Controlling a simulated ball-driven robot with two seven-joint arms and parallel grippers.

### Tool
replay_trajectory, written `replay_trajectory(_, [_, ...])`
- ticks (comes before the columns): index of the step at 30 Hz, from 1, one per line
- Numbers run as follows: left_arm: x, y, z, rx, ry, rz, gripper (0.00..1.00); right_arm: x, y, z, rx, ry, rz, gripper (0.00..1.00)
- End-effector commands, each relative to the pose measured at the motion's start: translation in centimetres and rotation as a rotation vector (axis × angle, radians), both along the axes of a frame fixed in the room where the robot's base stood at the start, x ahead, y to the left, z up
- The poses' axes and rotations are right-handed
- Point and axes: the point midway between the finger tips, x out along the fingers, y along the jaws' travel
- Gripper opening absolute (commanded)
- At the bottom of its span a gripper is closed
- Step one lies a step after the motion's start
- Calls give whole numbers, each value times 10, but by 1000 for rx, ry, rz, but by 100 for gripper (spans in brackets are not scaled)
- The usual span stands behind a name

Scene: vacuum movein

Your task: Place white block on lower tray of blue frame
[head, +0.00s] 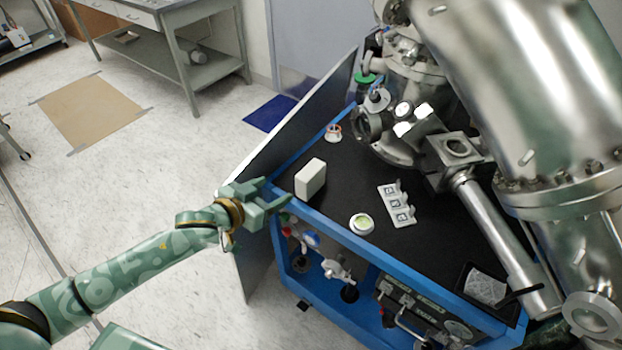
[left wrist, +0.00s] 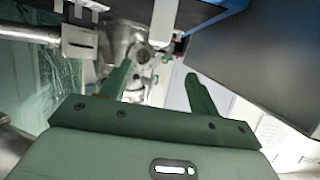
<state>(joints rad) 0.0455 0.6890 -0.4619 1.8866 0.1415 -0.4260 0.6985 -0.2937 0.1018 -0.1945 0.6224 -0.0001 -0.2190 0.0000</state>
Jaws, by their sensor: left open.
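A white block (head: 310,178) stands upright on the black top surface (head: 350,190) of the blue frame (head: 335,238), near its left corner. My left gripper (head: 276,192) is open and empty, just left of the block at the frame's edge, with a small gap between them. Its two green fingers (left wrist: 158,88) are spread apart in the left wrist view, with nothing held between them. A pale upright shape (left wrist: 165,22) shows beyond them; I cannot tell whether it is the block. The lower level of the frame is partly seen through its open front and holds valves (head: 338,272). My right gripper is not in view.
A large steel vacuum chamber (head: 500,80) with pipes fills the right. On the black surface lie a round white-rimmed cup (head: 361,224), a white bracket (head: 397,204) and a small ring (head: 333,133). An upright panel (head: 300,125) borders the frame's left side. Floor is open at left.

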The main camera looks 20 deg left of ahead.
Motion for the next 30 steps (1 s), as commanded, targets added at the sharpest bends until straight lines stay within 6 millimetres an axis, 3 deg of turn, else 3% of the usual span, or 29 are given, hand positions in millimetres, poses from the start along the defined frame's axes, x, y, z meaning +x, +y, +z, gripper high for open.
replay_trajectory(5, [9,-3,-11,0,24,4,62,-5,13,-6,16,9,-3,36])
replay_trajectory(9, [37,-14,-26,1,24,3,62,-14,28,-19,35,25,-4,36])
replay_trajectory(15, [77,-29,-46,2,26,3,62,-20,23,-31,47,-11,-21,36])
replay_trajectory(18, [89,-33,-51,1,25,3,62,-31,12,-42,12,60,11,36])
replay_trajectory(20, [93,-35,-51,2,26,3,62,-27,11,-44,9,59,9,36])
replay_trajectory(24, [103,-40,-56,1,24,2,62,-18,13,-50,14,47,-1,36])
replay_trajectory(30, [129,-54,-72,2,26,3,62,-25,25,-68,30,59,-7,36])
